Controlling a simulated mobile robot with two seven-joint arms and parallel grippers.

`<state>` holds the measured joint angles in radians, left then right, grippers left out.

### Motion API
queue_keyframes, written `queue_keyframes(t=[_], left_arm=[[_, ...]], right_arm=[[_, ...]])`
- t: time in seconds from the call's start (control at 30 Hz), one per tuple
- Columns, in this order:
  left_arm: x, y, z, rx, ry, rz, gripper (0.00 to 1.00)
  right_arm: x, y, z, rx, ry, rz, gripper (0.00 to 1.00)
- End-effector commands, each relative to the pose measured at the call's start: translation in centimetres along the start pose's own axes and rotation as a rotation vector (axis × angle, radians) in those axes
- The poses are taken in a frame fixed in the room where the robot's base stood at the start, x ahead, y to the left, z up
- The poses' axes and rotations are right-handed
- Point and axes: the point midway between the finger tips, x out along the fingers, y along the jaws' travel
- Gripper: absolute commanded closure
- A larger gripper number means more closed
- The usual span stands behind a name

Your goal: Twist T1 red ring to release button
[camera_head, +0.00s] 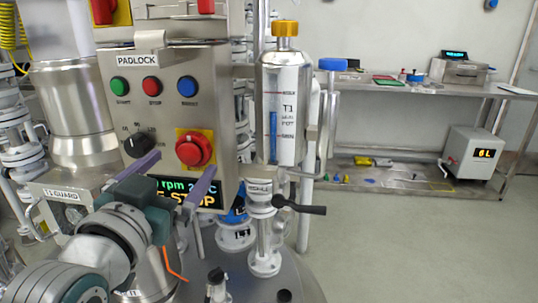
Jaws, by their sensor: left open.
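The red ring button (194,149) sits on a yellow square plate (181,133) on the front of the steel control box (170,80). My left gripper (183,164) reaches in from the lower left. Its two purple fingers are spread apart and point toward the panel, just below and to the left of the red button. Nothing is held between them. Whether a finger touches the panel or button cannot be told. A lit display (208,197) under the button shows "rpm" and part of "STOP"; my gripper covers some of it. My right gripper is not in view.
Green, red and blue buttons (187,87) and a black knob (139,145) sit close around the red button. A sight-glass vessel (285,105) and a black-handled valve (298,207) stand to the right. Open floor lies further right, before a steel bench (410,88).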

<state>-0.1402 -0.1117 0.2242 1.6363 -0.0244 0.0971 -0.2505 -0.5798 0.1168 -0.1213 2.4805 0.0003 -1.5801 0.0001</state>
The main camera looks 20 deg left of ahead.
Motion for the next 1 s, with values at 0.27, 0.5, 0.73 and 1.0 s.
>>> queue_keyframes(t=[0.27,0.5,0.73,1.0], left_arm=[[2.8,0.0,0.0,0.0,0.0,0.0,0.0],[2.9,0.0,0.0,0.0,-0.001,0.0,0.0],[2.9,0.0,0.0,0.0,-0.001,0.0,0.21],[2.9,0.0,0.0,-0.001,-0.001,0.0,0.52]], right_arm=[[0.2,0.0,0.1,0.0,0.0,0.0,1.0],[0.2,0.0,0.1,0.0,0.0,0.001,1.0],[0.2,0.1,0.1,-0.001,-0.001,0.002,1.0],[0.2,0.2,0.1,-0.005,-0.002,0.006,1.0]])
